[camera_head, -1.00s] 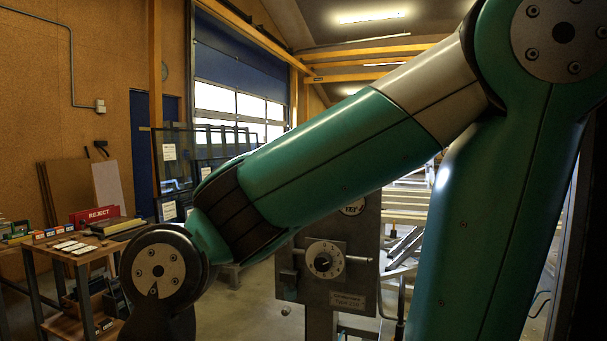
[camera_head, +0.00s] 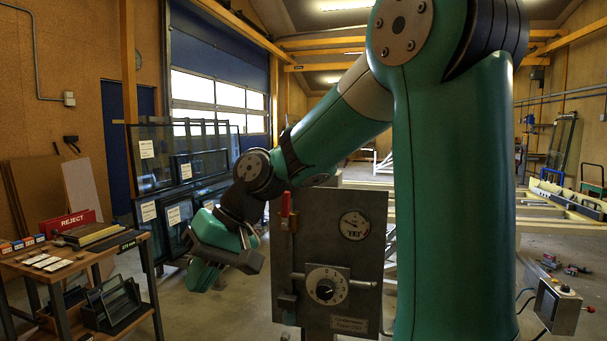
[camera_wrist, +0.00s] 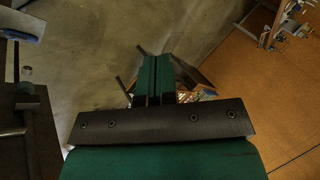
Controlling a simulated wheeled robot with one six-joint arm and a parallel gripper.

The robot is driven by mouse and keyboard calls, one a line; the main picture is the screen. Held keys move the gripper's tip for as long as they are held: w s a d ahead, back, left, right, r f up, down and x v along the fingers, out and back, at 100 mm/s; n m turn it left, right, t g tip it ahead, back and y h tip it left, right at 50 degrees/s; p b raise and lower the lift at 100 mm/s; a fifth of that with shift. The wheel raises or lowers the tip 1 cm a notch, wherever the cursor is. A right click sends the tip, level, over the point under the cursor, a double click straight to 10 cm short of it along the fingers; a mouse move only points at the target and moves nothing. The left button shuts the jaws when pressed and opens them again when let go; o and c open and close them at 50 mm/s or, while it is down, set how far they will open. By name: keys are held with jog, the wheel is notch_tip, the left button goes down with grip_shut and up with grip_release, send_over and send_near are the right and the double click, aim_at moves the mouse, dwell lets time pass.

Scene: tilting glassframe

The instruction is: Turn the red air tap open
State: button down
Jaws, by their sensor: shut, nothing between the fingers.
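The red air tap (camera_head: 285,204) is a narrow red handle standing upright at the upper left edge of a dark grey panel (camera_head: 345,270) in the head view. My gripper (camera_head: 203,277) is to the left of the panel and lower than the red handle, apart from it. In the wrist view my gripper's two green fingers (camera_wrist: 155,78) lie side by side, shut, with nothing between them. The red handle cannot be made out in the wrist view.
The panel carries a gauge (camera_head: 354,225) and a dial with a side lever (camera_head: 326,286). A wooden bench (camera_head: 140,240) with a red REJECT sign (camera_head: 67,223) stands at left. Glass frames (camera_head: 180,165) stand behind my gripper. A small control box (camera_head: 558,305) is at lower right.

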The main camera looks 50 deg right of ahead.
jog(key=w+d+r+m+t+p, duration=0.25)
jog(key=d+r+m+p, duration=0.35)
jog(key=d, duration=0.8)
jog(key=m+t+h+p, duration=0.2)
jog(key=m+t, duration=0.1)
jog(key=m, duration=0.2)
send_near(290, 205)
jog(key=p+x, duration=0.1)
jog(key=x, duration=0.5)
jog(key=shift+w+a+f+p, duration=0.15)
jog(key=shift+a+f+p, duration=0.05)
jog(key=shift+p, duration=0.15)
jog(key=shift+r, duration=0.1)
